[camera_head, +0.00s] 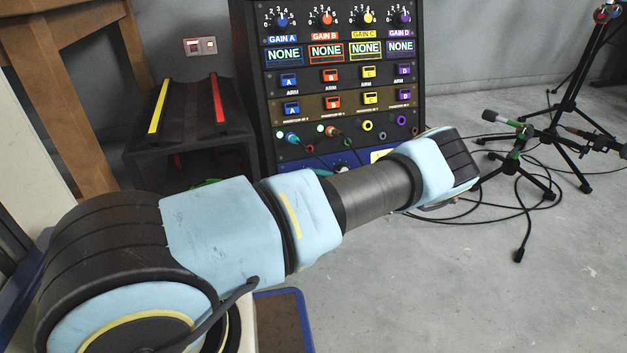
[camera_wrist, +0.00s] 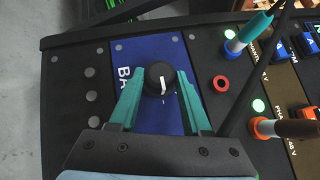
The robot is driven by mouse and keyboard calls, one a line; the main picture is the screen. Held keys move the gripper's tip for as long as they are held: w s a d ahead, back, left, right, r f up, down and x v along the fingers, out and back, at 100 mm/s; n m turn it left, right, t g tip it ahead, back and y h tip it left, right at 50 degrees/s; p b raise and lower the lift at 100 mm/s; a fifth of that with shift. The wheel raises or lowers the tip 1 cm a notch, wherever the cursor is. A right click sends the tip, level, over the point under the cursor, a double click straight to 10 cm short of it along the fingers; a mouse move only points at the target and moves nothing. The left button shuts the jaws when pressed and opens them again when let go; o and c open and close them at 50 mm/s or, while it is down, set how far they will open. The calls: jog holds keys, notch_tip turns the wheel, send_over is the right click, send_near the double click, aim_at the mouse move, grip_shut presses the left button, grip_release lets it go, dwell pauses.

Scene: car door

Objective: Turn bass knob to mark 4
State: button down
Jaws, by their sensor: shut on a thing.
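The bass knob (camera_wrist: 156,82) is round and black with a white pointer line, on a blue panel (camera_wrist: 113,62) in the wrist view. White letters starting "BA" show on the panel, partly covered by a finger. My gripper (camera_wrist: 159,72) has teal fingers on either side of the knob and is shut on it. The pointer line runs toward the lower right of the knob. No scale marks can be read around it.
The rack (camera_head: 344,75) carries gain knobs, coloured switches and plugged cables. In the wrist view a teal plug (camera_wrist: 247,33), an orange plug (camera_wrist: 285,128) and a red socket (camera_wrist: 221,84) are right of the knob. Microphone stands (camera_head: 567,125) and loose cables lie to the right.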

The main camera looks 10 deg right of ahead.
jog(key=shift+c, duration=1.8)
grip_release()
jog(key=shift+s+d, duration=0.1)
jog(key=p+v, duration=0.2)
jog(key=v, duration=0.8)
jog(key=shift+s+d, duration=0.2)
